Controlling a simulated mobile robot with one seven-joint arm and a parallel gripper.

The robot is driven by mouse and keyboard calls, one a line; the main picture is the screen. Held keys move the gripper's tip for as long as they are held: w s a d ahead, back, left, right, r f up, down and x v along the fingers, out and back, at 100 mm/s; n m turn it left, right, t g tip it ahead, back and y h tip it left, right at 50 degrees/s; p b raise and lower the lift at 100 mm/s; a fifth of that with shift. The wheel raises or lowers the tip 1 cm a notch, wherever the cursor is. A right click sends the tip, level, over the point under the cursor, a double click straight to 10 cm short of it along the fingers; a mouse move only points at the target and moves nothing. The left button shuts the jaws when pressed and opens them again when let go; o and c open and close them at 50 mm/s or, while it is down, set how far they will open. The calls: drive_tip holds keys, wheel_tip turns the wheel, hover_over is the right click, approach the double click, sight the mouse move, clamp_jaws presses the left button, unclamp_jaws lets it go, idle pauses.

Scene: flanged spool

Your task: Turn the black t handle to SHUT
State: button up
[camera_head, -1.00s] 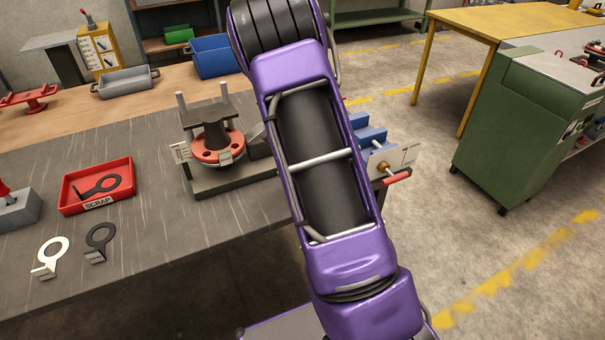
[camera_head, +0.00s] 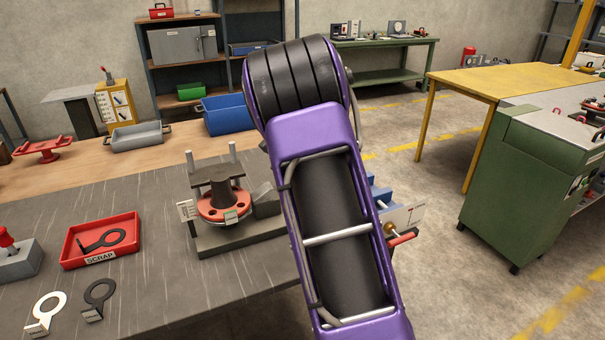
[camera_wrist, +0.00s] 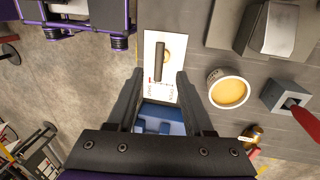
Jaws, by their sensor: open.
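In the wrist view, the black t handle (camera_wrist: 157,61) is a dark bar with a brass hub beside it, in front of a white plate (camera_wrist: 150,43). The bar runs nearly up and down in the picture. Small red and dark print is on the plate's lower part, too small to read. My gripper (camera_wrist: 159,78) is open and empty, its fingertips either side of the plate's lower end, just below the bar. I cannot tell how far off the handle is. In the head view, my purple arm hides my gripper, and I cannot make out the black handle.
In the wrist view, a blue block (camera_wrist: 160,118) lies between the fingers, with a yellow-filled cup (camera_wrist: 228,92) and a red-handled brass fitting (camera_wrist: 254,136) to the right. In the head view, a spool fixture (camera_head: 225,203) and a red SCRAP tray (camera_head: 125,246) occupy the bench.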

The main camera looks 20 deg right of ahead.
drive_tip(key=r, duration=0.2)
drive_tip(key=w+r, duration=0.1)
drive_tip(key=r, duration=0.2)
idle(0.3)
